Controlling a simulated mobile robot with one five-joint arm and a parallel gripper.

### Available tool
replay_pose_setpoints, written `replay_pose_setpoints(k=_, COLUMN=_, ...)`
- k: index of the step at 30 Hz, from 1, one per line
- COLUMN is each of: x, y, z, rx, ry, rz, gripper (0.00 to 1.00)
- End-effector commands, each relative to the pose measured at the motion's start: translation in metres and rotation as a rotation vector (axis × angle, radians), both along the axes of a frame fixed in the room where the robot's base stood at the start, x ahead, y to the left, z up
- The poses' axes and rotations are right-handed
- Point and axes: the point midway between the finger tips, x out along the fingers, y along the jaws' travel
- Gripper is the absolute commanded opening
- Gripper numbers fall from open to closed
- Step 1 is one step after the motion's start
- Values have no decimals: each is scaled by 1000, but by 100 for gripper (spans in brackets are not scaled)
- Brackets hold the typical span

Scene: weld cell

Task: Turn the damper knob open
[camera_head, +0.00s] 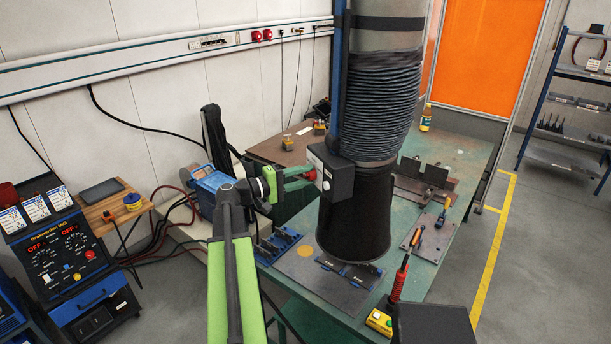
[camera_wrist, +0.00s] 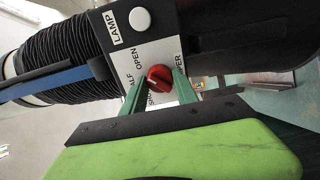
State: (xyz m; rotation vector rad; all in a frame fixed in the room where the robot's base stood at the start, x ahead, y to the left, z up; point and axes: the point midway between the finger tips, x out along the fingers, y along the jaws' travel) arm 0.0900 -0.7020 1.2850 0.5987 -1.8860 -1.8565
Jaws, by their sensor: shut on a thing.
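The damper knob (camera_wrist: 160,77) is a round red knob on the pale face of a dark control box (camera_head: 338,178). In the wrist view it sits between the two green fingers of my gripper (camera_wrist: 157,84), which is shut on it. A light mark on the knob is small, and its exact pointing is hard to tell. The labels "HALF" and "OPEN" show beside the knob, with another label partly hidden by a finger. In the head view my gripper (camera_head: 306,179) reaches the box from the left. The box is on the black extraction hood (camera_head: 352,222).
A round white button (camera_wrist: 140,19) sits by a "LAMP" label on the box. The ribbed hose (camera_head: 380,105) rises above the hood. The green welding table (camera_head: 455,170) below holds fixtures and tools. A blue welding power source (camera_head: 75,250) stands at the left.

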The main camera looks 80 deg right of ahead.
Motion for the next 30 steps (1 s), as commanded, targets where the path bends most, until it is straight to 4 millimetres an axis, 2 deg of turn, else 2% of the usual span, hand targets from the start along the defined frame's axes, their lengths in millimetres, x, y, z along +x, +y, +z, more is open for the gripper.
replay_pose_setpoints(k=4, x=0, y=1, z=-2, rx=2, ry=-7, rz=-3, gripper=0)
replay_pose_setpoints(k=5, x=0, y=1, z=-2, rx=2, ry=-7, rz=-3, gripper=38)
replay_pose_setpoints(k=9, x=0, y=1, z=-2, rx=2, ry=-5, rz=-2, gripper=56)
replay_pose_setpoints(k=20, x=3, y=3, z=-1, rx=2, ry=-2, rz=0, gripper=57)
replay_pose_setpoints(k=23, x=16, y=11, z=-1, rx=1, ry=-2, rz=3, gripper=57)
replay_pose_setpoints(k=30, x=69, y=49, z=-1, rx=2, ry=-2, rz=4, gripper=57)
